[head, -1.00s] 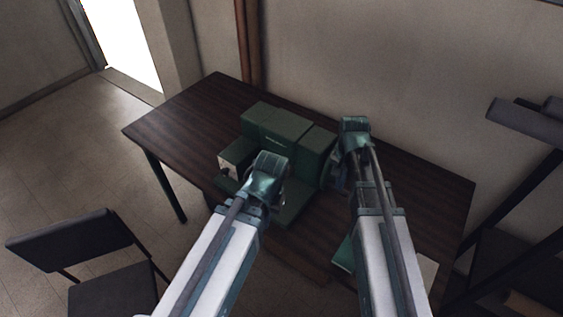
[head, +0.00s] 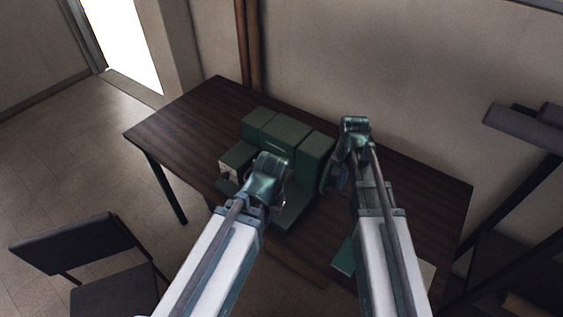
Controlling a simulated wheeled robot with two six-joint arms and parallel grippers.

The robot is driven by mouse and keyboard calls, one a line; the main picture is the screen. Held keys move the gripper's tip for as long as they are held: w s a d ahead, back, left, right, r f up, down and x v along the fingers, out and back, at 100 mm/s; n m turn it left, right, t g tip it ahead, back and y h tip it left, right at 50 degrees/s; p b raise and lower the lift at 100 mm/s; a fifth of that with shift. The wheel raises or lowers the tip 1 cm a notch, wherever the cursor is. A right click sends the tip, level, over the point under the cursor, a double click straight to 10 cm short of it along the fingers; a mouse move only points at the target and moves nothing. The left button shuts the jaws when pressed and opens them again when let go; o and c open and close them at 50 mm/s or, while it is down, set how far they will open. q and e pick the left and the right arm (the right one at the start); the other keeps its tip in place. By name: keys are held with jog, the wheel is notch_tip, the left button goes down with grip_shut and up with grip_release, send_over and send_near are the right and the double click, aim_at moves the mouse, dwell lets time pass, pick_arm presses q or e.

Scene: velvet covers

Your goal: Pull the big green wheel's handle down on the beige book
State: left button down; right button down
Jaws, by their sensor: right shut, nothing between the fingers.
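A dark green boxy press (head: 290,137) stands on the table. The big green wheel shows only as a thin dark edge (head: 327,178) at the press's right side; its handle cannot be made out. My right gripper (head: 341,183) is beside that edge, shut and empty, partly hidden by its wrist; I cannot tell whether it touches the wheel. My left wrist (head: 268,180) is in front of the press and hides its lower middle; the left fingers do not show. A small pale block shows at the press's left end (head: 225,171); whether it is the beige book is unclear.
The dark wooden table (head: 185,125) is bare at its left and far right. A green object (head: 343,257) lies partly behind my right arm. A chair (head: 75,245) stands front left, a dark rack (head: 530,130) at right, a wall behind.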

jog(key=shift+r+p, duration=2.65)
jog(key=shift+r, duration=0.45)
jog(key=shift+r, duration=0.1)
notch_tip(320, 180, up, 4)
jog(key=p, duration=0.4)
jog(key=s+a+f+n+h+b, duration=0.1)
jog(key=s+a+f+n+b, duration=0.9)
jog(key=s+f+b, duration=0.4)
jog(key=shift+s+a+n, duration=0.25)
jog(key=shift+a+n, duration=0.05)
jog(key=shift+f, duration=0.1)
